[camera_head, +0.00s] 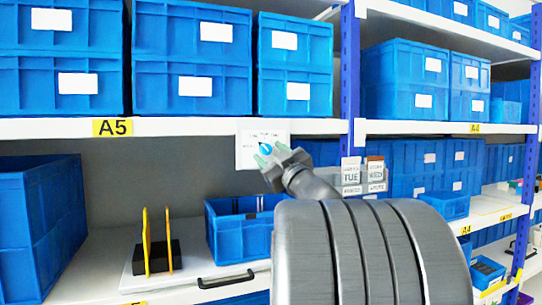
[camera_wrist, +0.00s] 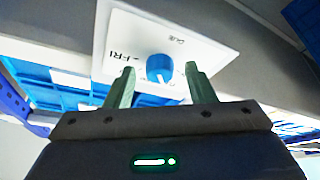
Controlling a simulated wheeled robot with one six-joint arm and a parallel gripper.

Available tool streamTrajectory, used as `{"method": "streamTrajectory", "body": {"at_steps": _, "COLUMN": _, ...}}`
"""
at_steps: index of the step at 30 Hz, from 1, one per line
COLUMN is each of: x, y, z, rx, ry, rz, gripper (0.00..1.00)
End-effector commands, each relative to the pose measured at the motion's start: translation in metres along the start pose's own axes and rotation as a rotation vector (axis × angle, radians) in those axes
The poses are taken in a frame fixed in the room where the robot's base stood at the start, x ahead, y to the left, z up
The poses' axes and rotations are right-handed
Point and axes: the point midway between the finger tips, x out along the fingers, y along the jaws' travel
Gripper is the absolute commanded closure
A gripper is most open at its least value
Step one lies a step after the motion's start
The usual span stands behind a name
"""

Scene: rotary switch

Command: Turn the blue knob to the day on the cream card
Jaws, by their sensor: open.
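The blue knob (camera_wrist: 159,68) is on a white panel (camera_wrist: 108,50) in the wrist view. The label FRI is readable left of the knob; another label above it is too small to read. I cannot tell where the knob points. The panel (camera_head: 243,150) also shows in the head view, on the shelf edge. My gripper (camera_wrist: 160,72) is open, its green fingers on either side of the knob; contact cannot be told.
Blue bins (camera_head: 192,60) fill the upper shelf above the panel. An open blue bin (camera_head: 228,240) and a black holder with yellow-orange plates (camera_head: 157,258) stand on the lower shelf. A blue upright post (camera_head: 346,70) is right of the panel.

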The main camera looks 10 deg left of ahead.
Motion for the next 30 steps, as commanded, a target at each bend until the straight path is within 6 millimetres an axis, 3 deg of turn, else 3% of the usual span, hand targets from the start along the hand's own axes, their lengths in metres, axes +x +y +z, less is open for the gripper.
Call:
{"method": "streamTrajectory", "body": {"at_steps": 5, "x": -0.023, "y": 0.000, "z": 0.001, "rx": -0.001, "ry": -0.002, "rz": 0.003, "gripper": 0.50}}
{"method": "streamTrajectory", "body": {"at_steps": 12, "x": -0.081, "y": 0.001, "z": 0.001, "rx": -0.002, "ry": -0.002, "rz": 0.005, "gripper": 0.50}}
{"method": "streamTrajectory", "body": {"at_steps": 18, "x": -0.117, "y": 0.001, "z": 0.001, "rx": -0.002, "ry": -0.003, "rz": 0.003, "gripper": 0.50}}
{"method": "streamTrajectory", "body": {"at_steps": 24, "x": -0.133, "y": 0.000, "z": 0.001, "rx": 0.000, "ry": -0.001, "rz": 0.001, "gripper": 0.50}}
{"method": "streamTrajectory", "body": {"at_steps": 30, "x": -0.137, "y": 0.000, "z": 0.000, "rx": 0.000, "ry": 0.000, "rz": 0.000, "gripper": 0.50}}
